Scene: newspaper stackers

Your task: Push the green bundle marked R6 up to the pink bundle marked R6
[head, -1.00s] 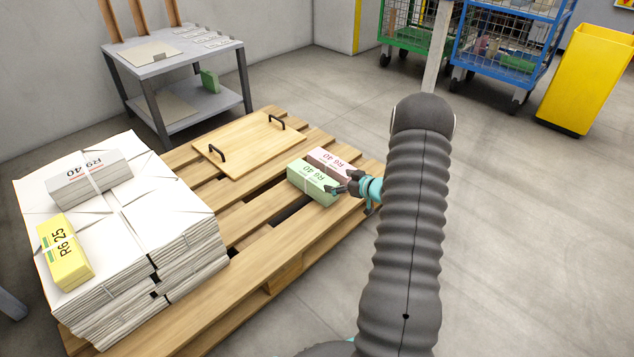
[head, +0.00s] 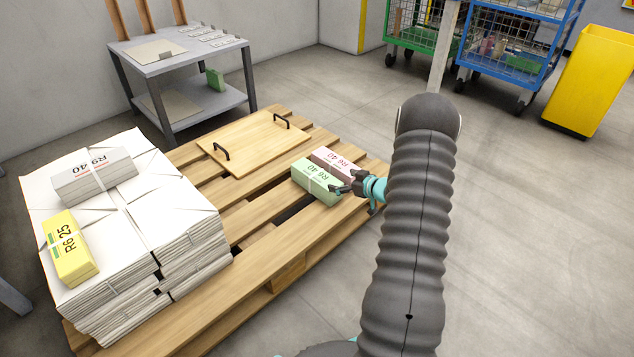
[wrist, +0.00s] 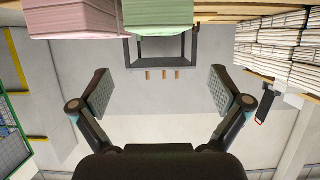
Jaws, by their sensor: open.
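The green bundle (head: 316,182) marked R6 40 lies flat on the wooden pallet. The pink bundle (head: 337,162), also marked R6 40, lies just behind it, long sides facing. They look very close together; whether they touch I cannot tell. In the wrist view the green bundle (wrist: 158,14) and pink bundle (wrist: 72,18) sit side by side at the top edge, with at most a thin gap. My gripper (head: 343,189) is at the green bundle's right end. In the wrist view my gripper (wrist: 160,85) has its fingers wide apart, with nothing between them.
A wooden board with two black handles (head: 256,143) lies on the pallet (head: 262,213). White paper stacks (head: 140,215) fill its left side, carrying a grey bundle (head: 95,175) and a yellow bundle (head: 70,248). A grey table (head: 180,60) stands behind.

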